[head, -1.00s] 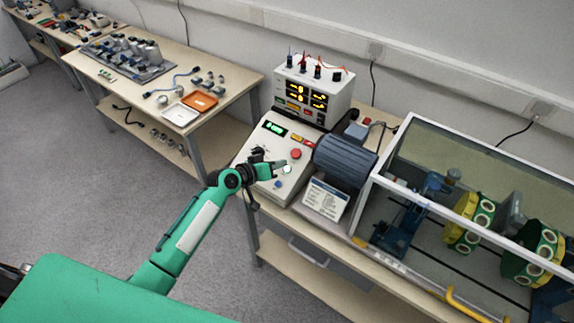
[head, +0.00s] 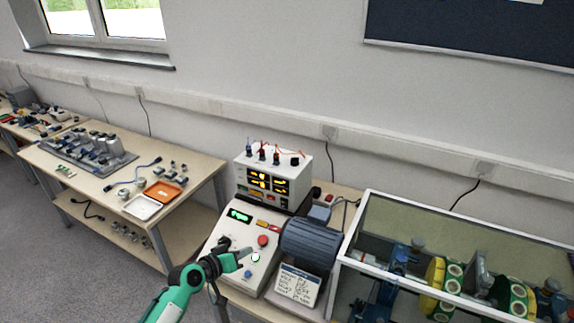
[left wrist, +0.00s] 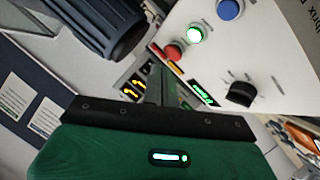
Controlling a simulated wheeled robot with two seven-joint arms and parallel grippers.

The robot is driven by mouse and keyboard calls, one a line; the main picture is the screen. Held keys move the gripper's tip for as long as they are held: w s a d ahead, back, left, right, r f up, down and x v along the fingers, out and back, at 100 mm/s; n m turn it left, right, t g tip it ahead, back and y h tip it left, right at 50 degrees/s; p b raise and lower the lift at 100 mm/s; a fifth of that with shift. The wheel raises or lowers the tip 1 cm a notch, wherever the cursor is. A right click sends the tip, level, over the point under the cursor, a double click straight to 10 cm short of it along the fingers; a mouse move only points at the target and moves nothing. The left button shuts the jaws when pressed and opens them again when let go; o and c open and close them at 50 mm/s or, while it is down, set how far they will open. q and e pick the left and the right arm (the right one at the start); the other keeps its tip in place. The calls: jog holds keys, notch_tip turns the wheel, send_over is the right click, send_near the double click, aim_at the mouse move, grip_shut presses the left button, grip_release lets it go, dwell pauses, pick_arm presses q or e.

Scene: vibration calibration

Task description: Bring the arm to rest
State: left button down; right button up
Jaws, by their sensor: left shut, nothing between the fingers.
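My left arm comes in from the bottom of the head view, and its gripper (head: 243,254) is shut and empty. It is in front of the sloped control panel (head: 226,256), near the lit green button (head: 256,258); I cannot tell whether it touches the panel. In the left wrist view the shut fingers (left wrist: 163,75) point toward the panel, with the red button (left wrist: 172,52), the lit green button, the blue button (left wrist: 229,8) and the black knob (left wrist: 240,94) around them. My right gripper is not in view.
A power supply with orange digits (head: 272,182) stands behind the panel. A grey motor (head: 309,245) and a printed card (head: 297,284) are to the right. A clear-walled case (head: 420,220) holds yellow-green discs. A side bench (head: 200,190) with trays is at left.

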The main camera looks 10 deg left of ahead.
pick_arm(q)
jog(key=s+d+f+m+g+y, duration=0.1)
jog(key=s+d+f+m+g, duration=0.1)
jog(key=s, duration=0.6)
jog(key=s+d+f+m+g+y, duration=0.1)
jog(key=s+d+f+g, duration=0.1)
jog(key=s, duration=0.6)
jog(key=s+a+r+g+y, duration=0.1)
jog(key=s+a+g+y, duration=0.15)
jog(key=s, duration=0.75)
jog(key=s+a+r+g+y, duration=0.1)
jog(key=s+a+g+y, duration=0.2)
jog(key=s, duration=0.8)
notch_tip(320, 180, down, 32)
jog(key=a, duration=0.1)
jog(key=s+a+f, duration=0.2)
jog(key=s+f, duration=0.7)
jog(key=s, duration=0.1)
jog(key=s+a+f+g+b, duration=0.1)
jog(key=s+f, duration=0.8)
jog(key=f, duration=0.1)
jog(key=shift+s+a+f, duration=0.2)
jog(key=shift+s+a, duration=0.15)
jog(key=shift+s, duration=0.05)
